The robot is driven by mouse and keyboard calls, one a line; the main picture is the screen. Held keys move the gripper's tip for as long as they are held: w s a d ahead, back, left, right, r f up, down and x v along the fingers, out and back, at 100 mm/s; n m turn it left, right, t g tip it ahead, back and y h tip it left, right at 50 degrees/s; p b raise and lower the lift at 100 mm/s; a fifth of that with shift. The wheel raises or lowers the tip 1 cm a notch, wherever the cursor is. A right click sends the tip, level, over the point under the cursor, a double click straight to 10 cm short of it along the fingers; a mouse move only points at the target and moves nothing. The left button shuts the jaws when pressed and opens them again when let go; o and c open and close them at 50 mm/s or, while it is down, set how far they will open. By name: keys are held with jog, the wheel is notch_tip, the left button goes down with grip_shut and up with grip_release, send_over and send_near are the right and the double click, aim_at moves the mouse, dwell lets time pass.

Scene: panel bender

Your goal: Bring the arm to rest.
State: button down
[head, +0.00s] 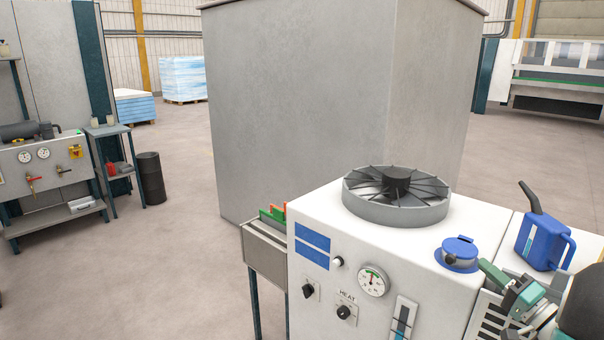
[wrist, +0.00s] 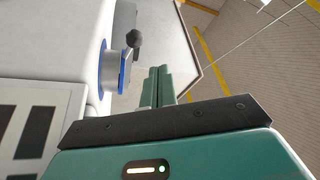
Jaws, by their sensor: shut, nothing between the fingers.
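My gripper (head: 490,270) shows at the lower right of the head view, in front of the white machine's top right part. Its green fingers are together and hold nothing; they also show in the wrist view (wrist: 158,85). The fingertips appear close to a blue filler cap (head: 458,252) on the machine. The cap stands left of the fingers in the wrist view (wrist: 107,68), with a visible gap. My arm covers the lower right corner of the head view.
The white machine (head: 325,262) carries a round fan (head: 396,197), a gauge and knobs. A blue jug (head: 545,243) with a dark spout stands right of my gripper. A large grey cabinet (head: 300,100) rises behind.

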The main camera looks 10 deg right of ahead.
jog(key=s+a+n+g+y, duration=0.2)
jog(key=a+g, duration=0.4)
jog(key=a, duration=0.7)
jog(key=s+a+n+g+y, duration=0.25)
jog(key=a+g, duration=0.35)
jog(key=a, duration=0.7)
jog(key=s+a+f+n+g+h, duration=0.1)
jog(key=s+a+n+h, duration=0.2)
jog(key=s+a+h, duration=0.3)
jog(key=shift+s+f+n+g+h, duration=0.2)
jog(key=shift+s+n+g+h, duration=0.2)
jog(key=shift+s+h, duration=2.65)
jog(key=shift+s+y, duration=0.3)
